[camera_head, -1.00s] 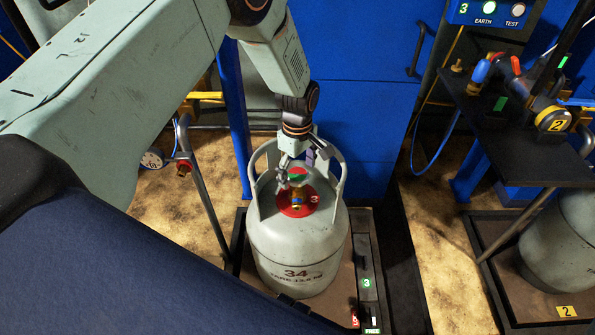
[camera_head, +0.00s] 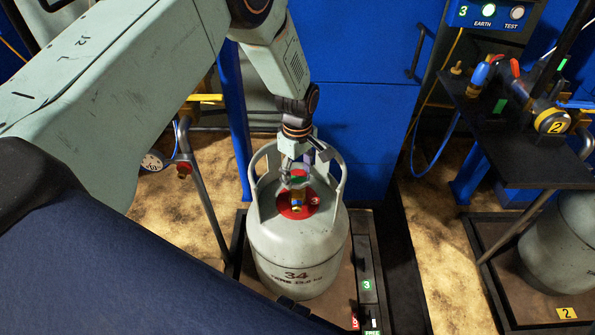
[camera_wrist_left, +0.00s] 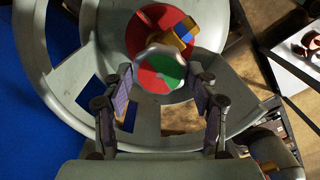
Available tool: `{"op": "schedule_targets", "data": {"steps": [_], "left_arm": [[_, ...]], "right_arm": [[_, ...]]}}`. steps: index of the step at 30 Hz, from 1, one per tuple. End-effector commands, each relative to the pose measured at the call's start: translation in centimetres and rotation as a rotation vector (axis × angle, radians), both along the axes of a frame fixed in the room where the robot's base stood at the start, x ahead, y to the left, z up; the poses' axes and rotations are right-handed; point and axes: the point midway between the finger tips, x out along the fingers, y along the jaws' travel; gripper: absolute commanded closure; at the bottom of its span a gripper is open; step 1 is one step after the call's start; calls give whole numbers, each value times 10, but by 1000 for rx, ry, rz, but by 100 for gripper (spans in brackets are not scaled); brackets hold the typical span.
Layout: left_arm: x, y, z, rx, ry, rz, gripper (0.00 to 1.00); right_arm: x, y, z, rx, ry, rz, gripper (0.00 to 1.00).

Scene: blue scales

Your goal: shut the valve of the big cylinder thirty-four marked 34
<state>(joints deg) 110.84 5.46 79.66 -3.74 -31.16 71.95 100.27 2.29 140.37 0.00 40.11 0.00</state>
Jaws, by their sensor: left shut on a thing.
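The big grey cylinder marked 34 (camera_head: 290,247) stands upright on a brown platform in the head view. Its valve, with a handwheel topped in red and green sectors (camera_wrist_left: 160,74), sits inside the collar over a red disc (camera_wrist_left: 155,28). My left gripper (camera_head: 298,172) reaches down into the collar from above and is shut on the handwheel. In the left wrist view, the fingers of my left gripper (camera_wrist_left: 165,78) flank the wheel. A brass valve body with a blue patch (camera_wrist_left: 182,36) shows behind it. My right gripper is not in view.
The collar (camera_head: 340,180) rings the gripper closely. A black shelf (camera_head: 515,150) with fittings and another grey cylinder (camera_head: 565,245) are at right.

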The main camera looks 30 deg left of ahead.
Motion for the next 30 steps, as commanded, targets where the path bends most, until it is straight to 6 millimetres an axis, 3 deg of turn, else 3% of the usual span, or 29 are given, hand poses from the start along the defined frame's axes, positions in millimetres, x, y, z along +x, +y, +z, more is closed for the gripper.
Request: {"op": "schedule_targets", "data": {"steps": [11,30], "left_arm": [[0,0,2,0,0,-218,72],[0,0,1,0,0,-824,72]], "right_arm": [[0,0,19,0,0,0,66],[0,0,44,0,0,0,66]]}}
